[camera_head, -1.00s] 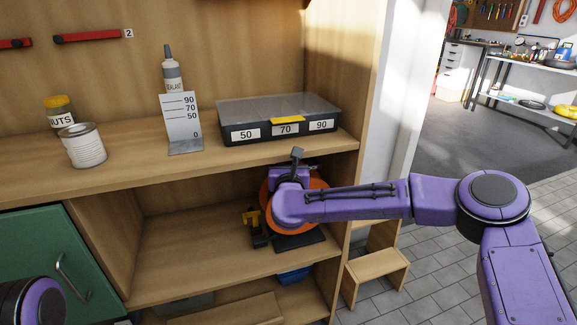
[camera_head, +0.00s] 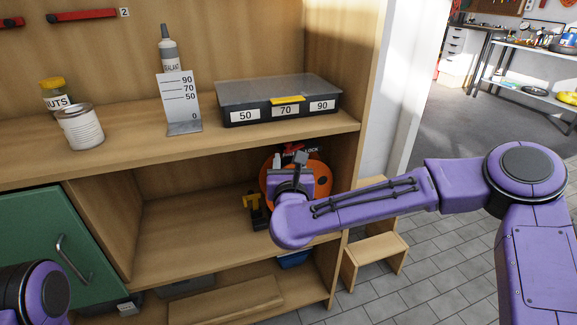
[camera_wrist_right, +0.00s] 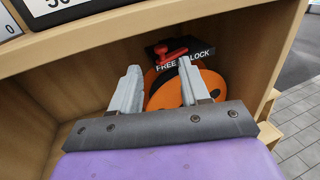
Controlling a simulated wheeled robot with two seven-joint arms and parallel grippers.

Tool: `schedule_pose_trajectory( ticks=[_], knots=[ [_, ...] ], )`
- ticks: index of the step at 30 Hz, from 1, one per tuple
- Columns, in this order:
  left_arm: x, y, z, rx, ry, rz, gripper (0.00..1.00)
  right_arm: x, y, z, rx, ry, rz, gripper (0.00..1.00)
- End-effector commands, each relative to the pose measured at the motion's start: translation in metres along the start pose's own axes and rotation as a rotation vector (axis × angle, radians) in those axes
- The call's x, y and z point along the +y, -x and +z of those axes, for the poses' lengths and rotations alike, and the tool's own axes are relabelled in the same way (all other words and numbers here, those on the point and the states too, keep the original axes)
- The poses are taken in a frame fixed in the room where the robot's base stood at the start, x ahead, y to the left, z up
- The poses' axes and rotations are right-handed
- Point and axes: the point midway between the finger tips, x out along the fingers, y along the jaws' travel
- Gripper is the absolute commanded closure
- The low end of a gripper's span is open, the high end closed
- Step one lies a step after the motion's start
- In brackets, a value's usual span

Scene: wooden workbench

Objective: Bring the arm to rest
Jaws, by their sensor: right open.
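My right arm (camera_head: 375,200) reaches in from the right to the open shelf compartment. My right gripper (camera_wrist_right: 159,70) is open and empty in the right wrist view. Its two grey fingers point toward an orange round reel (camera_wrist_right: 172,92) with a black FREE/LOCK plate (camera_wrist_right: 185,62) and a red lever (camera_wrist_right: 172,55). In the head view the orange reel (camera_head: 318,178) stands in the compartment, partly hidden behind my right wrist. I cannot tell whether the fingers touch it. Of my left arm, only a purple joint (camera_head: 45,295) shows at the lower left; its gripper is out of view.
On the shelf top (camera_head: 130,140) stand a black case (camera_head: 280,100), a scale plate (camera_head: 180,100), a sealant bottle (camera_head: 168,50) and cans. A yellow-and-black tool (camera_head: 254,208) is left of the reel. A green door (camera_head: 45,240) is at left, a wooden step (camera_head: 375,250) at right.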

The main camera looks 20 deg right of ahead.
Motion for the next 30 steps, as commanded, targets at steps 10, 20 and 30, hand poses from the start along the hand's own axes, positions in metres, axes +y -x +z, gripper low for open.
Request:
schedule_pose_trajectory(
  ticks=[10,20,30],
  knots=[
    [0.000,-0.001,0.000,0.000,0.000,0.000,0.00,0.000,0.009,0.000,0.001,0.000,0.000,0.54],
    [-0.001,0.010,-0.004,0.000,0.000,0.000,0.00,0.027,0.048,-0.097,0.101,0.992,0.307,0.54],
    [-0.006,0.064,-0.027,0.000,0.000,0.000,0.00,-0.092,0.230,-0.300,0.304,2.167,1.193,0.54]
  ],
)
